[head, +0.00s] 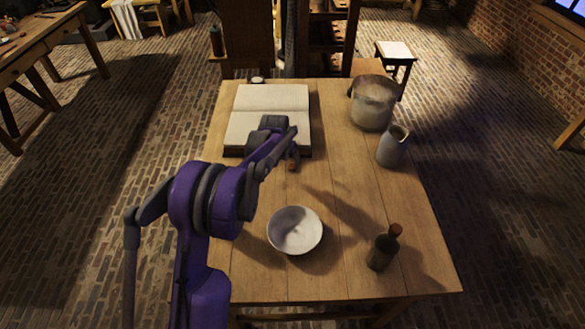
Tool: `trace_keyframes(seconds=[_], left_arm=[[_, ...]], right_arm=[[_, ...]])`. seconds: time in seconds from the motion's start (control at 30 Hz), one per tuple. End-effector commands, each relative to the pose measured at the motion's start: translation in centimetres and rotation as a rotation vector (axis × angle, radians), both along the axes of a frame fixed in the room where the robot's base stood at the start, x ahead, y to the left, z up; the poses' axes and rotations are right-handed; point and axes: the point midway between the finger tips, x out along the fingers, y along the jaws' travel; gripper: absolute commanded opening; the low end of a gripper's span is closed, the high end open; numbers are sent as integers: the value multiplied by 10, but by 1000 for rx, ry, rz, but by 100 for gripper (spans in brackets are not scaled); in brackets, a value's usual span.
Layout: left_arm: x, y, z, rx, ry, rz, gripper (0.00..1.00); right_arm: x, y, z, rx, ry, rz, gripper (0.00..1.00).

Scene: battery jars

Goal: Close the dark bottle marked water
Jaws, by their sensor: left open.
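A dark bottle (380,253) stands near the right front of the wooden table. A reddish-brown stopper-like piece (395,230) shows at its top; I cannot tell whether it is seated in the mouth. No marking on the bottle is legible. My left gripper (293,154) is open above the table, by the book's lower right corner, well away to the upper left of the bottle. A small reddish-brown thing (291,166) shows just below its fingers; I cannot tell whether they touch it. My right gripper is not in view.
A white bowl (294,230) stands left of the bottle. An open book (261,98) lies at the back left of the table (335,165). A large grey pot (372,108) and a grey jug (392,149) stand at the back right. The table's middle right is clear.

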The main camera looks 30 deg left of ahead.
Motion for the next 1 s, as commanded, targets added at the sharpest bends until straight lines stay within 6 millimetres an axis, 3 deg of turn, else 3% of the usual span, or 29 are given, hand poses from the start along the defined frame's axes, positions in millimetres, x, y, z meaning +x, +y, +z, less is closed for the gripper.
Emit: trace_keyframes(seconds=[0.2, 0.63, 1.0], left_arm=[[11, 2, -26, 0, 0, 0, 74], [15, 2, -33, 0, 0, -1, 74], [36, 5, -73, 0, -1, 0, 74]], right_arm=[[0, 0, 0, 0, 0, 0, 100], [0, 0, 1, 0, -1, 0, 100], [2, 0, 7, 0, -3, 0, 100]])
